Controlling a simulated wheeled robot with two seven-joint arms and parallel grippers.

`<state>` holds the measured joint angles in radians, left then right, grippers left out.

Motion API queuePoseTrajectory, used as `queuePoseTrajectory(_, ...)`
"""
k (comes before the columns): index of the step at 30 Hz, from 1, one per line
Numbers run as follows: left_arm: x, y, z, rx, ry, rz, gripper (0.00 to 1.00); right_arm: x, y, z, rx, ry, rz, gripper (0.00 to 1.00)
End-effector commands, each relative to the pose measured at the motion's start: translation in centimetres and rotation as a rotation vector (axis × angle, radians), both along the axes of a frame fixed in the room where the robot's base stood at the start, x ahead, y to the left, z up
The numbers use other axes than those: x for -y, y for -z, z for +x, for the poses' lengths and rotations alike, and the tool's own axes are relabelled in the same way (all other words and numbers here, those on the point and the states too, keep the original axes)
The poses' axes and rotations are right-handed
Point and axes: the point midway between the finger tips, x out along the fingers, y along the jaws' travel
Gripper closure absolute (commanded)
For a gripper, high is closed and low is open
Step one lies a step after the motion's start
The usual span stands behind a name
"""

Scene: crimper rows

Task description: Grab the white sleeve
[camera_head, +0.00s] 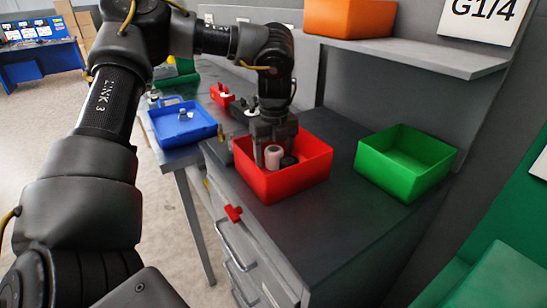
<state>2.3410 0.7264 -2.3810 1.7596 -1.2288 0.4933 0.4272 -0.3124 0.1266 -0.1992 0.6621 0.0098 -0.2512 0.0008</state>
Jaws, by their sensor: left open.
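The sleeve's lower part is hard to make out. My right gripper is not in view.
An empty green bin (405,185) stands to the right of the red bin. A blue tray (170,133) with small parts and a small red holder (222,96) are at the left. A shelf (420,54) with an orange bin (349,18) overhangs the back.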

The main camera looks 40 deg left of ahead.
Motion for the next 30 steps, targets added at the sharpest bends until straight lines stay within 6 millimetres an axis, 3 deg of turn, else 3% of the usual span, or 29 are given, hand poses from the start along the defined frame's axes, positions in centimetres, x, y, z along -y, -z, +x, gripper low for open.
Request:
queuePoseTrajectory(2, 0.0, 0.0, 0.0, 0.0, 0.0, 0.0, 0.32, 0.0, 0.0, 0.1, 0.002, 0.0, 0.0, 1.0)
queuePoseTrajectory(13, 0.0, 0.0, 0.0, 0.0, 0.0, 0.0, 0.79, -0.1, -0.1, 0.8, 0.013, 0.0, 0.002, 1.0)
queuePoseTrajectory(23, 0.0, -0.3, 0.0, 0.001, 0.0, 0.0, 0.8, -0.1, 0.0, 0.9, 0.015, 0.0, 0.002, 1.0)
queuePoseTrajectory(30, 0.0, -3.0, 0.1, 0.005, -0.001, -0.001, 0.8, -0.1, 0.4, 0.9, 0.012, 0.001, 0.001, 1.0)
